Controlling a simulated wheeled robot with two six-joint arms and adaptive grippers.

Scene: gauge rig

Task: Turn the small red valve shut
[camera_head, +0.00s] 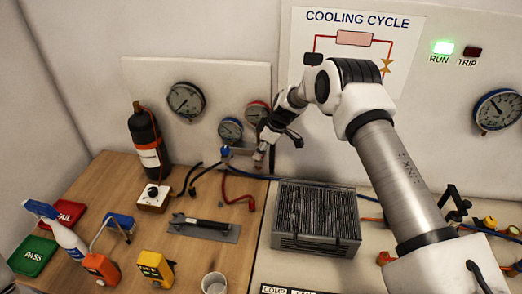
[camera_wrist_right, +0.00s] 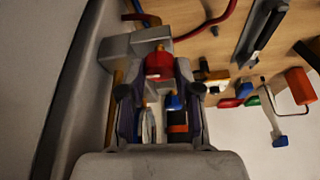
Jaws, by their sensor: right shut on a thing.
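My right gripper (camera_head: 262,158) reaches down to the small manifold by the back wall. In the right wrist view its two fingers (camera_wrist_right: 158,88) stand on either side of the small red valve (camera_wrist_right: 158,64) and are shut on it. The valve has a red knob and sits on a grey block (camera_wrist_right: 122,50). In the head view the gripper hides the red valve. A blue knob (camera_head: 225,151) shows just left of the gripper. My left gripper is in neither view.
Gauges (camera_head: 186,100) hang on the back panel above the wooden bench (camera_head: 200,262). A finned grey unit (camera_head: 316,216) stands right of the gripper, below my arm. A black cylinder (camera_head: 148,142), a trowel-like tool (camera_head: 204,228) and a spray bottle (camera_head: 58,230) are on the left. The green RUN lamp (camera_head: 443,47) is lit.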

